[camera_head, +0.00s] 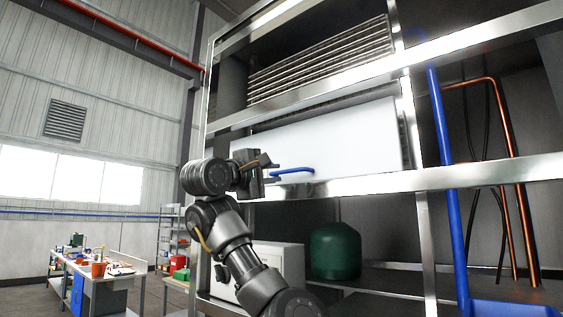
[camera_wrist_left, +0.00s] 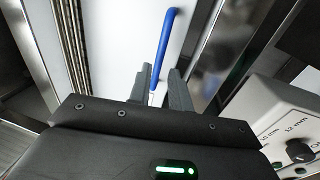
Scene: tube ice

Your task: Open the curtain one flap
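The curtain flap (camera_head: 350,140) is a flat white panel hanging closed in the upper opening of the steel machine frame. A blue bar handle (camera_head: 294,170) sits near its lower left edge. My left gripper (camera_head: 273,176) is at the left end of this handle. In the left wrist view the flap (camera_wrist_left: 125,40) and the blue handle (camera_wrist_left: 164,45) lie ahead. There the two fingers of my left gripper (camera_wrist_left: 159,76) are apart, with the handle's near end between them. I cannot tell whether they touch it. My right gripper is not in view.
Metal frame bars (camera_head: 480,178) run below and beside the flap. A blue long-handled tool (camera_head: 447,175) stands at the right. A green tank (camera_head: 335,251) sits beneath. A grey box with a knob (camera_wrist_left: 299,150) shows in the left wrist view. A workbench (camera_head: 110,275) stands far left.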

